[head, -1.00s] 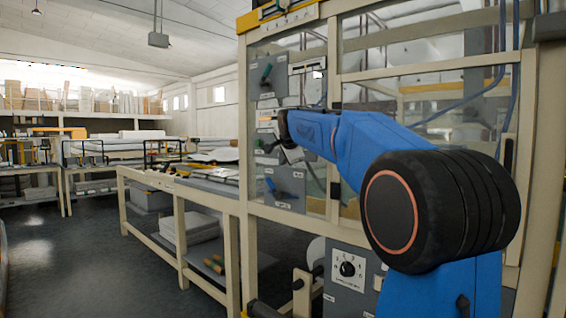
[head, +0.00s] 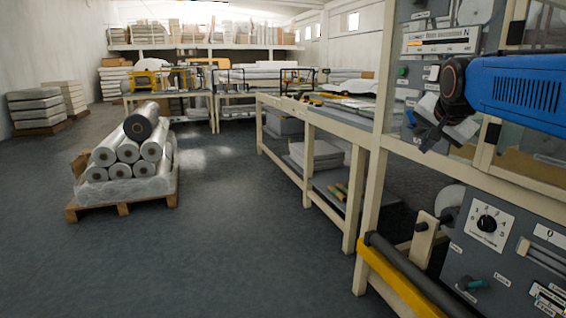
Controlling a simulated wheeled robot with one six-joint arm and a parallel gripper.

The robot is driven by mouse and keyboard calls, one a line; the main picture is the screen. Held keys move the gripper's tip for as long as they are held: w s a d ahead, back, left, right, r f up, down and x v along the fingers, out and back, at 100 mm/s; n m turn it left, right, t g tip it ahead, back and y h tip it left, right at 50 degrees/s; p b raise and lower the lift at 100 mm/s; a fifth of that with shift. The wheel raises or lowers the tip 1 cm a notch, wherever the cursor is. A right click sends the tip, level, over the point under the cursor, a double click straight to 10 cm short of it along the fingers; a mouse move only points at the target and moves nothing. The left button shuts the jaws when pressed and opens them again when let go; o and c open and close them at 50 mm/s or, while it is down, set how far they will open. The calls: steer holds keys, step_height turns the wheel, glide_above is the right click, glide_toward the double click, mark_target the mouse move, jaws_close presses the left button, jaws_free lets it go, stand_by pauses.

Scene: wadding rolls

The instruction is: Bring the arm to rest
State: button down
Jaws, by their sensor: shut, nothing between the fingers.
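My blue arm (head: 525,92) reaches in from the right edge in the head view, in front of the machine's clear panels. Its black wrist is bent downward. My gripper (head: 432,136) hangs below the wrist at the left end of the arm, shut and empty. It is small and dark against the machine's grey panel. No contact with the machine is visible.
The machine (head: 487,248) with a dial and a yellow-and-black bar (head: 405,275) fills the right side. A long workbench (head: 315,117) runs behind it. A pallet (head: 122,207) of wadding rolls (head: 128,150) stands at left. The floor between is clear.

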steer(key=s+a+f+n+g, duration=0.1)
steer(key=s+a+f+n, duration=0.2)
steer(key=s+f, duration=0.6)
steer(key=s+a+f+n+g+y, duration=0.1)
steer(key=s+a+f+n+g, duration=0.1)
steer(key=s+f, duration=0.7)
steer(key=s+a+f+n+g+y, duration=0.1)
steer(key=s+a+f+n, duration=0.3)
steer(key=s+f, duration=0.5)
steer(key=s+n, duration=0.1)
steer(key=s, duration=0.3)
steer(key=shift+s+n, duration=0.25)
steer(key=shift+n, duration=0.15)
steer(key=shift+f, duration=0.1)
